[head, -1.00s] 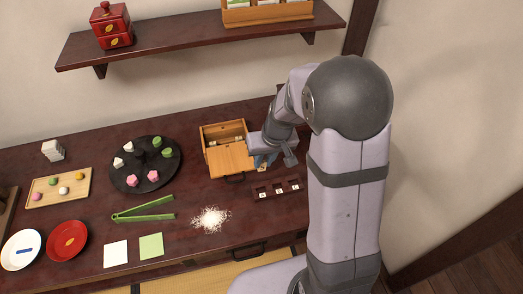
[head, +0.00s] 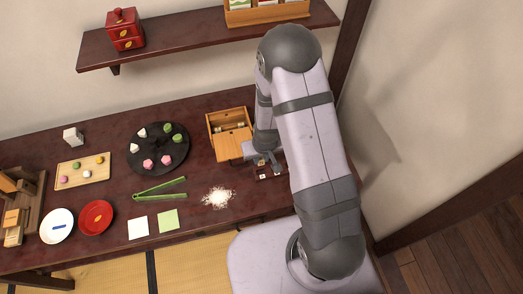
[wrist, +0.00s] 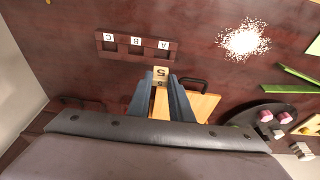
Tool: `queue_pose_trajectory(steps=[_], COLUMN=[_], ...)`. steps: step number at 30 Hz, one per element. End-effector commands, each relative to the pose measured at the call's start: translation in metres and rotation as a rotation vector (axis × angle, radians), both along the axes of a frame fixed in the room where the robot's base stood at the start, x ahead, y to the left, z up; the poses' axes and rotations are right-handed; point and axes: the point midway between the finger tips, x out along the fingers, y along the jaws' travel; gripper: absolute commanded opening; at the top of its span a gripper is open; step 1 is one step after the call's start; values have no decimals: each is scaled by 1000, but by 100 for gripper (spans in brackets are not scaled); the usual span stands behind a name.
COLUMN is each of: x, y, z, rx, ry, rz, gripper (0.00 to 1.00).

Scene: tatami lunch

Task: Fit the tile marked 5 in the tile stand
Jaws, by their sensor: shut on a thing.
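My gripper (wrist: 160,84) is shut on the pale wooden tile marked 5 (wrist: 160,72), which sticks out beyond the fingertips in the wrist view; its digit looks upside down there. The dark red tile stand (wrist: 110,51) lies just beyond the tile, with slots labelled A, B and C; the tile is nearest A and B and looks apart from the stand. I cannot make out the tile there.
A wooden box (head: 229,117) with its lid open stands just left of my gripper. A white powder pile (head: 218,197), green tongs (head: 160,189) and a dark round tray (head: 135,160) with sweets lie further left. The table between stand and powder is clear.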

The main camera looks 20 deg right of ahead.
Motion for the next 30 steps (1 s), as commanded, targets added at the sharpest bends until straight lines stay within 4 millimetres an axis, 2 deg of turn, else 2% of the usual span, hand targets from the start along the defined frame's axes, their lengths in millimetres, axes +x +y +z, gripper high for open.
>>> queue_pose_trajectory(steps=[11,24,30], x=[0,0,0], y=[0,0,0], z=[-8,-41,-49], rx=[0,0,0], ry=[0,0,0], rz=[0,0,0], gripper=[0,0,0])
